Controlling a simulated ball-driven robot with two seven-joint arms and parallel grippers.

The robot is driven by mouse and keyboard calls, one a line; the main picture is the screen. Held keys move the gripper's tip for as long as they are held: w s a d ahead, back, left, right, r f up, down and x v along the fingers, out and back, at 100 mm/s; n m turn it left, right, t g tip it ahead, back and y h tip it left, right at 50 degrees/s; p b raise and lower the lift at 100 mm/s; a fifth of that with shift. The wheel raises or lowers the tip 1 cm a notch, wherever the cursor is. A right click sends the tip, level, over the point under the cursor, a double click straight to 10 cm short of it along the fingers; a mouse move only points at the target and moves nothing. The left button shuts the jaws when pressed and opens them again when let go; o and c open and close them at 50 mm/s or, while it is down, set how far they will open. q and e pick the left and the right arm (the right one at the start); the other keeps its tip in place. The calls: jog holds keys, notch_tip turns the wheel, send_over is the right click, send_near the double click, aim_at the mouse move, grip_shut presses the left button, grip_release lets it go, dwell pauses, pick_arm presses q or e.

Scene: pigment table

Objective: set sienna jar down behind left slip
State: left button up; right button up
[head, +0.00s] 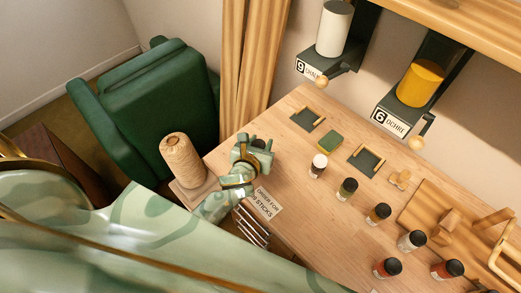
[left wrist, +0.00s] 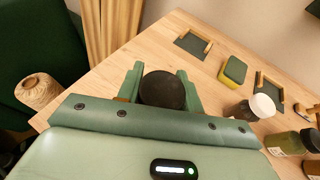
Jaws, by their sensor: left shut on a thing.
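My left gripper (head: 256,150) is shut on a jar at the table's left end. In the left wrist view the jar's round black lid (left wrist: 163,91) shows between the two fingers; its body and colour are hidden, so I cannot confirm it is the sienna jar. My right gripper is not in view.
A green-and-yellow sponge (head: 328,141) and a white-lidded jar (head: 318,166) stand right of the gripper. Another slip (head: 366,161) and several black-lidded jars lie further right. A twine spool (head: 181,160) stands left. Bare tabletop surrounds the left slip; dispensers (head: 408,96) hang behind.

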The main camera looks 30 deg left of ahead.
pick_arm(q)
jog(key=shift+w+a+f, duration=0.1)
jog(key=shift+w+f, duration=0.1)
jog(key=shift+f, duration=0.05)
jog(key=shift+w+a+f+b, duration=0.1)
jog(key=shift+w+f+b, duration=0.1)
jog(key=shift+f+b, duration=0.6)
jog(key=shift+w+a+f+b, duration=0.15)
jog(key=shift+f+b, duration=0.2)
jog(key=shift+f, duration=0.75)
jog(key=shift+d, duration=0.1)
jog(key=shift+f, duration=0.2)
jog(key=o, duration=1)
jog(key=shift+o, duration=0.2)
jog(key=shift+r, duration=0.1)
jog(key=shift+r, duration=0.15)
jog(key=p+v, duration=0.1)
jog(key=v, duration=1.1)
jog(key=shift+p, duration=0.3)
